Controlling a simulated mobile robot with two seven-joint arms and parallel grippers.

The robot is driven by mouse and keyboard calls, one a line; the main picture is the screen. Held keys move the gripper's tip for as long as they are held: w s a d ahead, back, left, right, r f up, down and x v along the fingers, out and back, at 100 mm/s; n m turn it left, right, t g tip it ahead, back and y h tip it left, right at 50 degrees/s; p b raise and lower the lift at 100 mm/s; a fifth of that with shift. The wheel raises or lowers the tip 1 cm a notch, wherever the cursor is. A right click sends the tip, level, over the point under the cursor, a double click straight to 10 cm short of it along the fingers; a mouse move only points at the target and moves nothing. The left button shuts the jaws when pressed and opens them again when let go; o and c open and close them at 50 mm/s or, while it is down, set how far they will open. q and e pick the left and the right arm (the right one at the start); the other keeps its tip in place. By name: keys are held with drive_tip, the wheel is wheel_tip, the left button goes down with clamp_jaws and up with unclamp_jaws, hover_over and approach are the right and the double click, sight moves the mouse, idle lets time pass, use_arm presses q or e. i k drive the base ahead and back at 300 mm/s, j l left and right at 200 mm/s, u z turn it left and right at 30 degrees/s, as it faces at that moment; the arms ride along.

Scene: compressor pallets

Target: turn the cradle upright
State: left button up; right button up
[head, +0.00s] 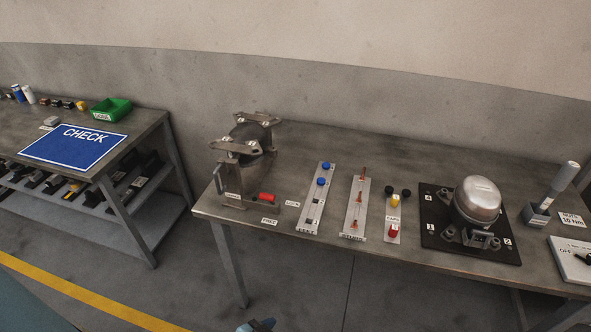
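The cradle (228,176) is a grey metal frame at the left end of the middle bench. It holds a dark rounded compressor body (250,137). Two pale bracket plates with feet lie across the top, so the compressor seems to be upside down. A red handle (266,197) sticks out low at the front right of the cradle. Small labels lie around its foot. Neither gripper's fingers show. A small blue and dark piece (257,326) at the bottom edge may be part of my arm, but I cannot tell.
Right of the cradle are a strip with blue caps (309,215), a strip with orange-red pins (353,221) and small caps. A silver compressor (477,200) stands on a black plate (437,236). A second bench at left holds a blue CHECK mat (72,152) and green bin (112,108).

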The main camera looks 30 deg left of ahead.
sight(247, 143)
drive_tip(key=u, duration=1.45)
